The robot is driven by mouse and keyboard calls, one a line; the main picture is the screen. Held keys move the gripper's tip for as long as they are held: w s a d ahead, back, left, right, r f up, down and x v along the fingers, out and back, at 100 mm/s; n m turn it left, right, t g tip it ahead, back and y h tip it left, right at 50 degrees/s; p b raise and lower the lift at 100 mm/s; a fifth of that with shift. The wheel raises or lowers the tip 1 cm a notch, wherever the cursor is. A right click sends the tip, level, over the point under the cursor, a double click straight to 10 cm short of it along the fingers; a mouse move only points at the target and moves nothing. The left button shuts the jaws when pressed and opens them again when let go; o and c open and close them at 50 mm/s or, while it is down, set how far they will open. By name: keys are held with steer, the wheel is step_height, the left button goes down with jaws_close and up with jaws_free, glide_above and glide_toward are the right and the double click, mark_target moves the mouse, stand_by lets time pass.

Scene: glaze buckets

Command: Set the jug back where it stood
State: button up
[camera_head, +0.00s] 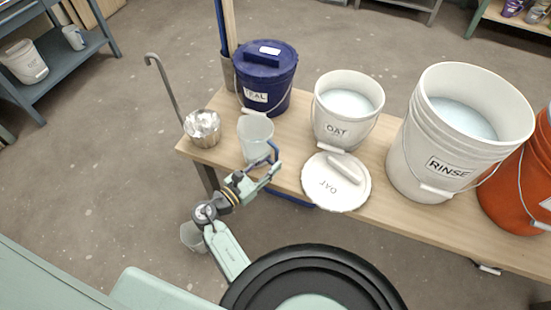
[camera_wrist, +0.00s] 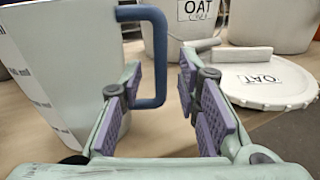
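The jug (camera_head: 254,134) is pale and translucent with a blue handle (camera_head: 273,151). It appears upright near the front edge of the wooden bench (camera_head: 222,158), left of the oat lid. In the wrist view the jug (camera_wrist: 60,75) fills the left side, with printed marks on its wall. My gripper (camera_head: 268,172) is at the handle side of the jug. In the wrist view its purple-padded fingers (camera_wrist: 160,85) are apart, with the handle (camera_wrist: 158,50) between them. The handle is close to the left pad, and a gap shows to the right pad.
A metal ladle cup (camera_head: 202,128) is left of the jug. The lidded teal bucket (camera_head: 266,80) stands behind it. The oat bucket (camera_head: 347,110), its lid (camera_head: 335,182) and the rinse bucket (camera_head: 450,135) are to the right. An orange bucket (camera_head: 520,185) is at the far right.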

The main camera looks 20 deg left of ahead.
steer(key=v, duration=0.8)
steer(key=shift+s+a+b, duration=0.15)
steer(key=shift+s+b, duration=0.1)
steer(key=shift+b, duration=0.2)
